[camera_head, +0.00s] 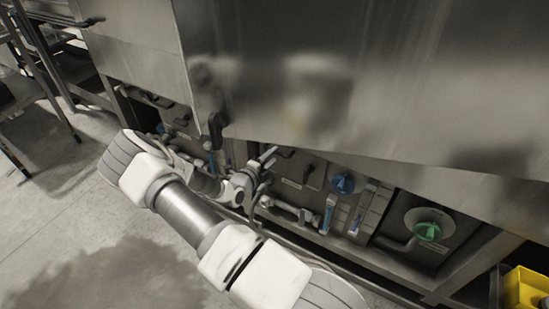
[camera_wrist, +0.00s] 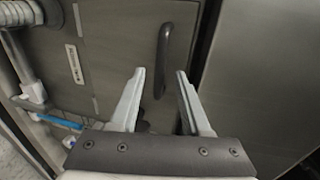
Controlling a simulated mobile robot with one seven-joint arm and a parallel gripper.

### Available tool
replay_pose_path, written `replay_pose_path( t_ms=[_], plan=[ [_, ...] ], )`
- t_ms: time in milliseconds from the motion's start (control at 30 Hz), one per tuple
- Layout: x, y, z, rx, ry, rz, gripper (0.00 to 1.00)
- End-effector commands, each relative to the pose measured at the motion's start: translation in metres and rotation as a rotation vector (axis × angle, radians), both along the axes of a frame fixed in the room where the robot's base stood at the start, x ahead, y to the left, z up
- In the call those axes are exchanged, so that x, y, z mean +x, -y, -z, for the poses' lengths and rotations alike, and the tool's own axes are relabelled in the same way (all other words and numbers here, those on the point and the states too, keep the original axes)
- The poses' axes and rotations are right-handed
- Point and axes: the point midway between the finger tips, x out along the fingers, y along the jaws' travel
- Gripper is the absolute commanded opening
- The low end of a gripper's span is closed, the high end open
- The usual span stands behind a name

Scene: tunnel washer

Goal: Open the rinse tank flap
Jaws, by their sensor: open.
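A flat grey flap (camera_wrist: 115,45) fills much of the wrist view. It has a dark, curved bar handle (camera_wrist: 164,60) near its right edge and a small pale label (camera_wrist: 75,63) whose text is too small to read. The flap looks closed. My gripper (camera_wrist: 160,74) is open and empty, with one finger to each side of the handle's lower end in the picture. I cannot tell the depth between fingertips and handle. In the head view, my gripper (camera_head: 270,156) is low at the machine's front, beside a grey panel (camera_head: 302,184) with a dark handle.
Large steel panels (camera_head: 400,75) overhang the low row. To the right are a blue knob (camera_head: 343,184) and a green valve wheel (camera_head: 427,231). Pipes (camera_wrist: 28,60) run along the flap's left side. A yellow bin (camera_head: 525,289) stands lower right. The floor (camera_head: 60,230) at left is open.

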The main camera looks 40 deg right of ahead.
Motion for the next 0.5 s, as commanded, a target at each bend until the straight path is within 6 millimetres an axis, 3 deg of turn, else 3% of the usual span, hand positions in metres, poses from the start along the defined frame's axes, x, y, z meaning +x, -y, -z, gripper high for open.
replay_pose_path(
  t_ms=[200,500],
  plan=[
    [0.007,0.017,0.004,-0.001,0.000,0.000,0.47],
    [0.008,0.019,0.004,0.000,-0.001,0.000,0.47]
  ],
)
